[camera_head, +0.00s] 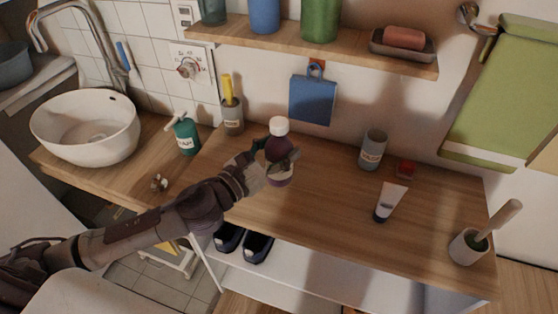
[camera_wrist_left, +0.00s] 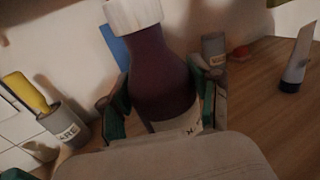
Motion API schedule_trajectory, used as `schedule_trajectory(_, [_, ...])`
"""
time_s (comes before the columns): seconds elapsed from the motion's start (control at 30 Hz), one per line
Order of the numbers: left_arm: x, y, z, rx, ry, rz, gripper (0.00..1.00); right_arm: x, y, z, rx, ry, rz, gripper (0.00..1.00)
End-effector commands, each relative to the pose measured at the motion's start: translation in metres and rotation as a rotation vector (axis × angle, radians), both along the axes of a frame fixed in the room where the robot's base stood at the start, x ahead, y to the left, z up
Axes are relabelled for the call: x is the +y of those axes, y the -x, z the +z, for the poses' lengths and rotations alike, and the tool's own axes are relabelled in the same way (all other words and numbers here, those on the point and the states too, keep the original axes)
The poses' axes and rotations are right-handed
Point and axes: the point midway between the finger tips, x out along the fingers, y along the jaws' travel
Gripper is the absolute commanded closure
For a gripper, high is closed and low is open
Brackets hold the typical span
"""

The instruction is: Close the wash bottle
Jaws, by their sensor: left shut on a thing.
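The wash bottle (camera_head: 278,149) is dark purple with a pale label, and stands roughly upright over the middle of the wooden counter. It also shows large in the left wrist view (camera_wrist_left: 160,75). A white cap (camera_head: 279,126) sits on top of its neck; the wrist view shows the cap (camera_wrist_left: 133,13) too, cut by the top edge. I cannot tell whether the cap is fully tight. My left gripper (camera_head: 276,164) is shut around the bottle's body, one finger on each side. I cannot tell whether the bottle's base touches the counter. My right gripper is not in view.
A green pump bottle (camera_head: 186,135) and a grey cup (camera_head: 232,116) stand left of the bottle, near a white basin (camera_head: 88,128). A grey cup (camera_head: 373,150), a tube (camera_head: 390,201) and a brush holder (camera_head: 467,246) stand right. A shelf (camera_head: 340,55) hangs above.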

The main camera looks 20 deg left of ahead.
Motion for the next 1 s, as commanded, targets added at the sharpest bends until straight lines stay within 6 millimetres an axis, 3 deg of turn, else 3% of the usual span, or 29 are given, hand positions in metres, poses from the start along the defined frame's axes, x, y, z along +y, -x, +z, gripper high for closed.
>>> schedule_trajectory(0.17, [-0.001,0.0,-0.003,0.0,0.001,0.0,1.0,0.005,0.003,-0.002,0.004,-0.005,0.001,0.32])
schedule_trajectory(0.43, [-0.001,0.001,-0.04,0.003,0.002,0.001,1.0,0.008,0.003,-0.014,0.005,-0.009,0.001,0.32])
schedule_trajectory(0.83, [0.0,0.0,-0.044,0.0,0.0,0.001,1.0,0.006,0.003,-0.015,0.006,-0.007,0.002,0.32])
schedule_trajectory(0.87, [0.0,0.0,-0.044,0.001,0.0,0.001,0.36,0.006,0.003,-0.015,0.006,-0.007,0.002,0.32])
schedule_trajectory(1.0, [0.0,0.0,-0.043,0.001,0.0,0.001,0.12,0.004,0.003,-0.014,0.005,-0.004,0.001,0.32])
